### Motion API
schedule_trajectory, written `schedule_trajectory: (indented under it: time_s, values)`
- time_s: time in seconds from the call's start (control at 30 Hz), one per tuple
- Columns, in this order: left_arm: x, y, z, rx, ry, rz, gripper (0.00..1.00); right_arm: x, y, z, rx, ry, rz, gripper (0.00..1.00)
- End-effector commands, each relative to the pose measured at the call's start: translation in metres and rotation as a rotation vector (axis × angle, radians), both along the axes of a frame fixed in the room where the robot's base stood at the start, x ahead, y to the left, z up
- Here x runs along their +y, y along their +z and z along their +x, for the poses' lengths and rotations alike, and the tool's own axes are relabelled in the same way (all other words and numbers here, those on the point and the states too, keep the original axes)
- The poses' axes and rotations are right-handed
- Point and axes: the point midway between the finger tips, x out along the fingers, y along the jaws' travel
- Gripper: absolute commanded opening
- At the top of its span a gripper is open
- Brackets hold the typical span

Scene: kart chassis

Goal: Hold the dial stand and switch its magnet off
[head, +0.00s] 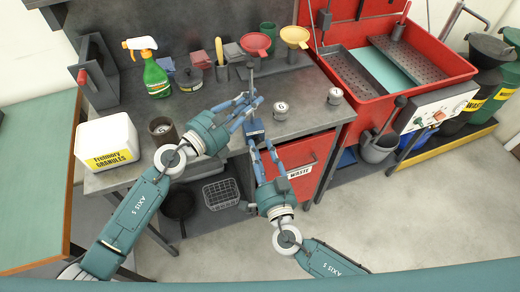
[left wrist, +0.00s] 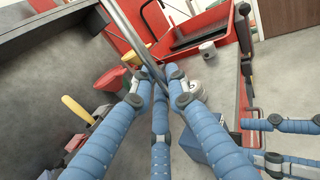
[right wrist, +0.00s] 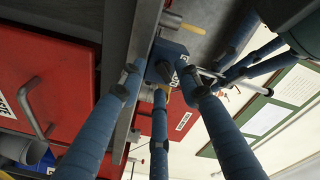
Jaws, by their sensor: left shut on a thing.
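The dial stand has a blue block base (head: 255,129) at the front edge of the grey bench and a thin metal post (head: 251,78). My left gripper (head: 250,104) is shut on the post above the base. The left wrist view shows the post (left wrist: 122,32) between the fingertips, with the blue base (left wrist: 203,143) partly hidden by a finger. My right gripper (head: 260,145) is just in front of the base, its fingers apart. In the right wrist view the base (right wrist: 168,60) shows between and beyond the fingertips. The magnet switch's position cannot be made out.
Two small round weights (head: 281,108) and (head: 335,96) stand on the bench (head: 225,92) to the right. A dark can (head: 162,129), a white granules tub (head: 107,142) and a green spray bottle (head: 155,75) stand left. A red waste drawer (head: 310,160) is below the bench edge.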

Motion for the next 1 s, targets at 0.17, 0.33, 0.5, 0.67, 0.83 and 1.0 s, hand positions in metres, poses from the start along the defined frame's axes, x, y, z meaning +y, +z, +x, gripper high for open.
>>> schedule_trajectory:
  time_s: [0.17,0.33,0.5,0.67,0.83,1.0]
  values:
    - [-0.0009,-0.0008,-0.0007,0.001,-0.002,0.000,0.00,0.0013,-0.0004,0.0042,0.001,0.001,0.000,0.33]
    - [-0.0009,-0.0008,-0.0007,0.001,-0.002,0.000,0.00,0.0012,-0.0004,0.0039,0.001,0.001,0.000,0.33]
    - [-0.0009,-0.0008,-0.0007,0.001,-0.002,0.000,0.00,0.0011,-0.0003,0.0037,0.001,0.001,0.000,0.00]
    - [-0.0008,-0.0008,-0.0008,0.001,-0.002,0.000,0.00,0.0009,-0.0005,0.0037,0.000,0.001,-0.001,0.00]
    - [-0.0007,-0.0009,-0.0007,0.001,-0.002,0.000,0.00,0.0007,-0.0006,0.0036,-0.003,0.000,-0.020,0.00]
    - [-0.0007,-0.0009,-0.0007,0.001,-0.002,0.000,0.00,0.0005,-0.0006,0.0036,-0.017,0.000,-0.082,0.00]
